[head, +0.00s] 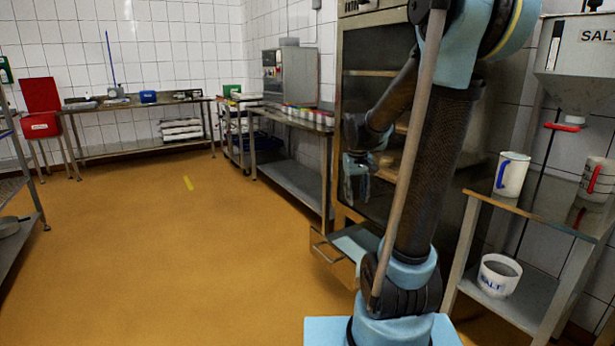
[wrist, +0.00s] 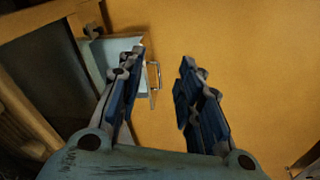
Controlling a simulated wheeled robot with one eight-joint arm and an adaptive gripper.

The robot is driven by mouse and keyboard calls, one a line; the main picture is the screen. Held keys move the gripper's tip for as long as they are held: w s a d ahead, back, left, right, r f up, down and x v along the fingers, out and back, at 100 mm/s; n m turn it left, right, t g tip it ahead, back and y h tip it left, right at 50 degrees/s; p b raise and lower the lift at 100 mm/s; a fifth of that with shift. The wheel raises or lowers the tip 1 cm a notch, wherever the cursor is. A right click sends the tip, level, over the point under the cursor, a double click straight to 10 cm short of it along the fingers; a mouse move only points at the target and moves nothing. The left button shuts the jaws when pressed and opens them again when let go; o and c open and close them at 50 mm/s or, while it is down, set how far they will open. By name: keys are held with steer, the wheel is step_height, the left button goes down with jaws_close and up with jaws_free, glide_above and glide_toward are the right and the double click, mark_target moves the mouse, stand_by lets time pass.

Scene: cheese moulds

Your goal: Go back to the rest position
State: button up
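My gripper (wrist: 160,88) hangs pointing down in the wrist view, its two blue-padded fingers apart with nothing between them. Orange floor shows between the fingertips. In the head view my gripper (head: 357,190) is small, partly dark, and in front of the tall steel cabinet (head: 372,55). My arm is folded up in front of the cabinet. I cannot see anything held.
A drawer (head: 338,262) with a handle sticks out low by the cabinet; it also shows in the wrist view (wrist: 128,48). At right a steel table (head: 540,210) holds white mugs (head: 512,174), with a SALT bucket (head: 498,276) below. The orange floor (head: 170,260) at left is clear.

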steer(key=s+d+f+m, duration=0.1)
steer(key=s+f, duration=0.2)
steer(key=s, duration=0.9)
steer(key=s+d+f+m, duration=0.1)
steer(key=s+f, duration=0.2)
steer(key=s, duration=0.9)
steer(key=shift+d+f+t+y, duration=0.15)
steer(key=shift+f+t+y, duration=0.1)
steer(key=shift+t+y, duration=0.05)
steer(key=shift+w+f, duration=0.2)
steer(key=shift+w, duration=0.2)
